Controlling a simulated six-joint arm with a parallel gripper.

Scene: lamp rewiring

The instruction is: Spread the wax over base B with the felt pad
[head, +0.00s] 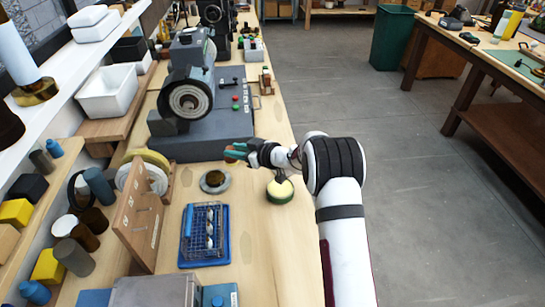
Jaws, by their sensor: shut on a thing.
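My gripper (240,152) reaches in from the right over the workbench, at the front edge of the grinder's plate. It is shut on a small teal and reddish block, which looks like the felt pad (234,150). A green round tin with a pale yellow top, probably the wax (280,190), stands below and right of the gripper. No label or spread of wax can be made out on the disc.
A bench grinder (190,85) on a grey plate stands behind the gripper. A blue tray with a wire basket (204,235) lies in front. An upright wooden board (138,222) and several cylinders stand at left. Bare bench surrounds the disc and tin.

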